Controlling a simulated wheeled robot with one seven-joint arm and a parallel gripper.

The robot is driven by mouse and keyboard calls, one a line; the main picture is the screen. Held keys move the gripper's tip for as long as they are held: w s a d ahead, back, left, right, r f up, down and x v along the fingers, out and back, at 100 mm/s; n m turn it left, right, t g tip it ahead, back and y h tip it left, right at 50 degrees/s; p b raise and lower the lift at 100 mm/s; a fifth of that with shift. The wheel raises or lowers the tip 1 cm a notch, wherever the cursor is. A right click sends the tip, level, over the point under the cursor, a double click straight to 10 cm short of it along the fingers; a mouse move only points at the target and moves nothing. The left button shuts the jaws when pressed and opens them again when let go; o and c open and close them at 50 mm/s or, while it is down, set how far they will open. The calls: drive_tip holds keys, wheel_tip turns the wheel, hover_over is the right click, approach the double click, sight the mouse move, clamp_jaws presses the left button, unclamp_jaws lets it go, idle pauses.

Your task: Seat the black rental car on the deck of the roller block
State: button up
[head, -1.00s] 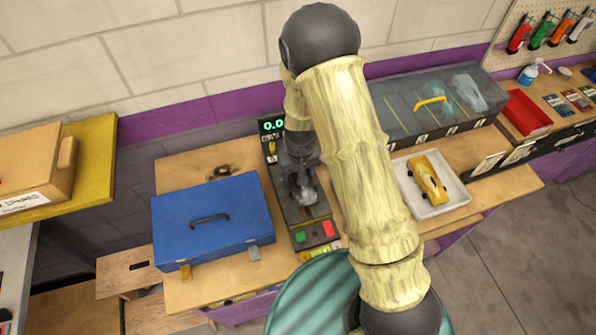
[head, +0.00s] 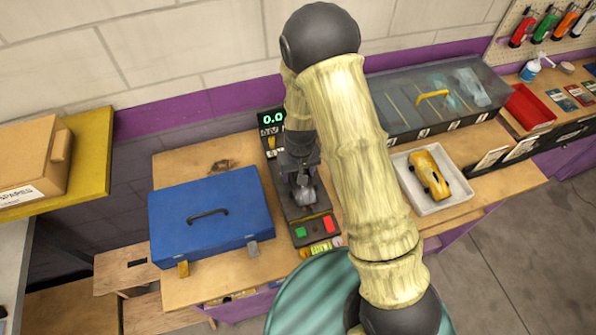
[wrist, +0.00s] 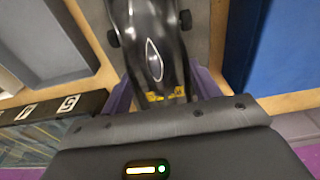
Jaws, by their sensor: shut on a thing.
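The black rental car (wrist: 150,45) shows glossy and dark in the wrist view, with a pale oval outline and yellow marks at its near end. My gripper (wrist: 160,92) is shut on that near end, a purple finger on each side. In the head view my gripper (head: 301,180) points down over the roller block (head: 316,228), a dark narrow unit with green and red buttons and a lit display behind. The car is mostly hidden there by my gripper and arm. I cannot tell whether it touches the deck.
A blue case (head: 211,220) stands close on the left of the block. A grey tray (head: 445,203) holding a yellow car (head: 430,174) is on the right. A clear-lidded case (head: 400,115) lies behind it. Bare wood (head: 205,165) shows behind the blue case.

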drive_tip(key=shift+f+b, duration=0.45)
drive_tip(key=shift+f, duration=0.1)
idle(0.9)
drive_tip(key=o, duration=1.2)
drive_tip(key=shift+r+p, duration=0.3)
drive_tip(key=shift+r, duration=0.1)
drive_tip(key=shift+r+p, duration=3.45)
drive_tip(key=shift+r, duration=1.2)
